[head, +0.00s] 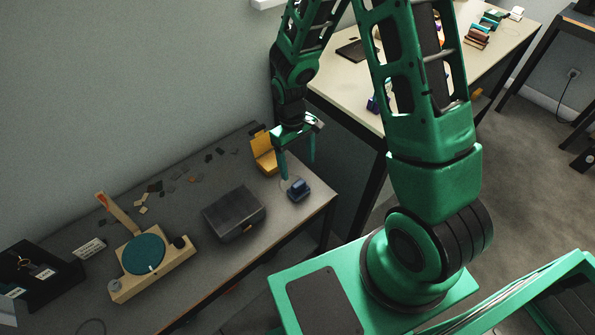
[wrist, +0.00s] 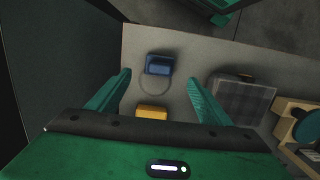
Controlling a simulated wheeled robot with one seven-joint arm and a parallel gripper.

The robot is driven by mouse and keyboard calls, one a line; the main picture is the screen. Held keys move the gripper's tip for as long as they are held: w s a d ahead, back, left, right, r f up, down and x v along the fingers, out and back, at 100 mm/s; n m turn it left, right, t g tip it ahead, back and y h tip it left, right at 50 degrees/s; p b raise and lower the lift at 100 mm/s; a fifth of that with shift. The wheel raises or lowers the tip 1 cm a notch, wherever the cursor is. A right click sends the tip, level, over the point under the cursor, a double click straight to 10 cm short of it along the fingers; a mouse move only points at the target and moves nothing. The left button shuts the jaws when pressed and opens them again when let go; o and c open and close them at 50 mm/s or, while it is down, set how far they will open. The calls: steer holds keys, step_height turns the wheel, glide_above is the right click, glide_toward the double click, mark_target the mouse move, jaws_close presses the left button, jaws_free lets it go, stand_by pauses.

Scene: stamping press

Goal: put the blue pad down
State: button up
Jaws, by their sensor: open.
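The blue pad (head: 299,190) is a small dark blue block. It rests on the dark grey table near its right end, and it also shows in the wrist view (wrist: 158,65). My gripper (head: 297,167) is open and empty above the table, close to the pad and apart from it. In the wrist view the two green fingers of my gripper (wrist: 159,79) are spread wide, and the pad shows between and just beyond their tips. A thin ring outline (wrist: 154,91) lies on the tabletop beside the pad.
A yellow open box (head: 264,153) stands behind the gripper by the wall. A black case (head: 234,213) lies left of the pad. Further left is a wooden press base with a teal disc (head: 144,254). Dark and pale chips are scattered near the wall. A pale table stands behind.

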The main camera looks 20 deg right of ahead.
steer(key=shift+r, duration=0.6)
steer(key=s+d+r+m, duration=0.2)
steer(key=s+d+r, duration=0.2)
steer(key=d+r, duration=0.3)
steer(key=s+d+r+m, duration=0.3)
steer(key=d+r, duration=0.3)
steer(key=r, duration=0.3)
steer(key=s+d+r+m, duration=0.2)
steer(key=s+r, duration=0.2)
steer(key=s, duration=0.4)
steer(key=s+d+r+m+t, duration=0.1)
steer(key=s+d+r+m, duration=0.1)
steer(key=s+r, duration=0.3)
steer(key=s+m, duration=0.1)
steer(key=s, duration=0.3)
steer(key=shift+d+y, duration=0.25)
steer(key=shift+y, duration=0.05)
steer(key=shift+r, duration=0.1)
steer(key=shift+w+f, duration=0.25)
steer(key=shift+w, duration=0.35)
